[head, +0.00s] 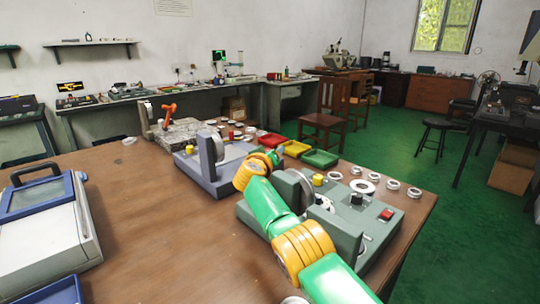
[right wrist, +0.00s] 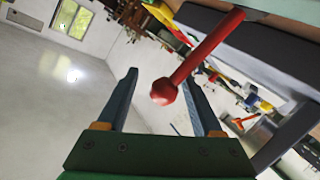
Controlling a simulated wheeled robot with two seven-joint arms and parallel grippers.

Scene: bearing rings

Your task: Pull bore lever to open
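A red lever (right wrist: 205,52) with a round knob (right wrist: 163,92) shows in the right wrist view. Its knob end lies between the two spread fingers of my right gripper (right wrist: 160,79). Gaps show on both sides of the knob, and I cannot tell its depth relative to the fingertips. In the head view my right arm reaches over the green-grey machine (head: 372,232) to the gap beside the blue-grey machine (head: 190,163). The red lever cannot be made out there. My left gripper is not in view.
Yellow (head: 295,148) and green (head: 320,158) trays and several metal rings (head: 392,184) lie along the table's far edge. A white-and-blue device (head: 45,230) stands at the left. The brown table (head: 150,235) is clear in the middle left.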

